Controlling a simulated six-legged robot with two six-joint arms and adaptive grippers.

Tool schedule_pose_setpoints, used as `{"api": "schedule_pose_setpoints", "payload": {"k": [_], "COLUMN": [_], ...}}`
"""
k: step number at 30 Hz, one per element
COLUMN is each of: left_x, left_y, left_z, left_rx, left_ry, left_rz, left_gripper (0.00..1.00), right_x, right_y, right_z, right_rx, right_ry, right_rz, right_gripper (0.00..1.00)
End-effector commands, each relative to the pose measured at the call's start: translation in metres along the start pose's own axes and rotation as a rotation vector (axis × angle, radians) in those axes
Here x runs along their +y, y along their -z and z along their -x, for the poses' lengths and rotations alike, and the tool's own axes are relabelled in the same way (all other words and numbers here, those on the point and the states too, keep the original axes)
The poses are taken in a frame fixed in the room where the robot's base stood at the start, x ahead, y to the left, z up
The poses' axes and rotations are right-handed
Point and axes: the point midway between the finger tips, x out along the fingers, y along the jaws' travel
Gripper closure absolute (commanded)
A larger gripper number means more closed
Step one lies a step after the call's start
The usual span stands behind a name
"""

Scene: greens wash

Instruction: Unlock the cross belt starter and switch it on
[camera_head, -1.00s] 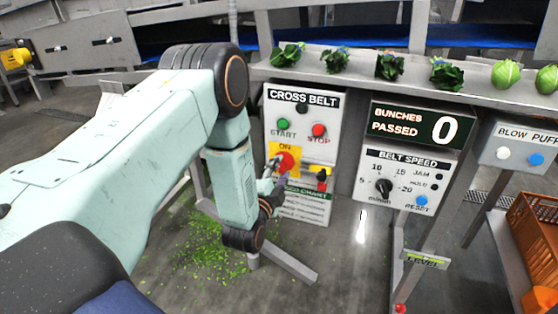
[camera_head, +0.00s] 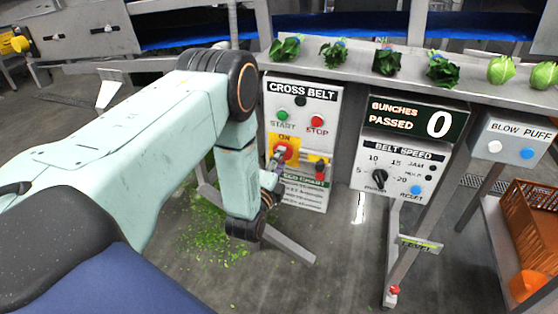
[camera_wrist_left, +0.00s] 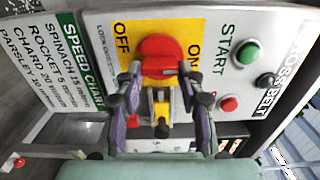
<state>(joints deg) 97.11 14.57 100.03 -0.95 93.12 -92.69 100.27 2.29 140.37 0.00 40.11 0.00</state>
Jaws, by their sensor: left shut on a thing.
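The cross belt starter is a white panel (camera_head: 330,108) with a green START button (camera_head: 282,115), a red STOP button (camera_head: 317,121) and a red rotary switch (camera_head: 283,152) on a yellow plate. In the left wrist view the switch (camera_wrist_left: 160,56) sits between OFF and ON. My left gripper (camera_wrist_left: 160,78) is shut on the red switch, with a finger on each side. A yellow, red and black fitting (camera_head: 318,165) is right of the switch; in the wrist view it shows below the knob, and I cannot tell if it is a lock. My right gripper is out of view.
A counter (camera_head: 475,88) with several greens runs behind the panel. A bunches display (camera_head: 380,108), belt speed box (camera_head: 395,172) and blow puff box (camera_head: 510,140) stand to the right. An orange crate (camera_head: 535,205) is at far right. Green scraps (camera_head: 210,238) litter the floor.

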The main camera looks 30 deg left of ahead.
Motion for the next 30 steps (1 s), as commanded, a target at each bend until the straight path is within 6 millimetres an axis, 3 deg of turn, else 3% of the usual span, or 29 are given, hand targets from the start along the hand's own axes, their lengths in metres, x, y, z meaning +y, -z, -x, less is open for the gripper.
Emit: {"api": "schedule_pose_setpoints", "payload": {"k": [7, 8, 15, 25, 30], "left_x": [0.0, 0.0, 0.0, 0.0, 0.001], "left_y": [0.0, 0.0, 0.0, 0.0, 0.0], "left_z": [0.0, 0.0, 0.0, 0.002, 0.022], "left_rx": [0.001, 0.001, 0.0, 0.0, 0.0], "left_ry": [0.001, 0.001, 0.0, -0.001, -0.003], "left_rz": [-0.002, -0.002, -0.001, 0.0, 0.0], "left_gripper": [0.93, 0.59, 0.39, 0.39, 0.39], "right_x": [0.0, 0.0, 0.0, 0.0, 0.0], "right_y": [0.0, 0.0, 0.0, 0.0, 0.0], "right_z": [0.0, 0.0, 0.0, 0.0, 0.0], "right_rx": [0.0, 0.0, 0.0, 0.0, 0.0], "right_ry": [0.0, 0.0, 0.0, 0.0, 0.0], "right_rz": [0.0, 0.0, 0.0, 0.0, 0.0], "right_gripper": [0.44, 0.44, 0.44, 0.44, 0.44]}}
